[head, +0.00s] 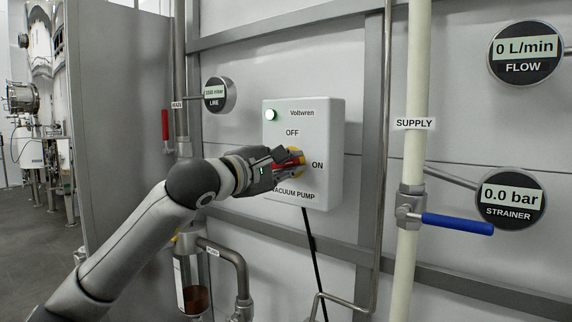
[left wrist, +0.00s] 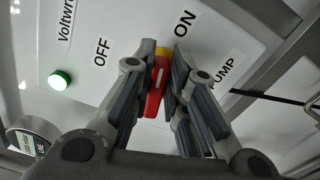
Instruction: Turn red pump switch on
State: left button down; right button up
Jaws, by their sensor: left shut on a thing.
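The red pump switch (head: 284,166) has a yellow base and sits on the front of a pale box (head: 325,136) labelled VACUUM PUMP, with OFF above and ON to the right. My left gripper (head: 289,163) reaches in from the left and is shut on the red handle, which it partly hides. In the left wrist view, the red handle (left wrist: 155,92) lies between the two fingers of the left gripper (left wrist: 164,86). I cannot tell exactly which label the handle points to. A green lamp (head: 270,114) at the box's upper left looks lit. My right gripper is not in view.
A supply pipe (head: 407,270) with a blue valve handle (head: 458,224) stands right of the box. A red valve handle (head: 165,130) and a round gauge (head: 215,95) are left of it. A black cable (head: 312,250) hangs below the box.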

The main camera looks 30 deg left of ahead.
pick_arm(q)
jog(key=shift+d+f+m, duration=0.1)
jog(key=shift+f+m, duration=0.1)
jog(key=shift+m, duration=0.5)
jog(key=shift+f+m, duration=0.15)
jog(key=shift+m, duration=0.55)
jog(key=shift+f, duration=0.1)
jog(key=c, duration=1.4)
grip_release()
jog(key=shift+c, duration=0.2)
jog(key=s+a, duration=0.1)
jog(key=s, duration=1.1)
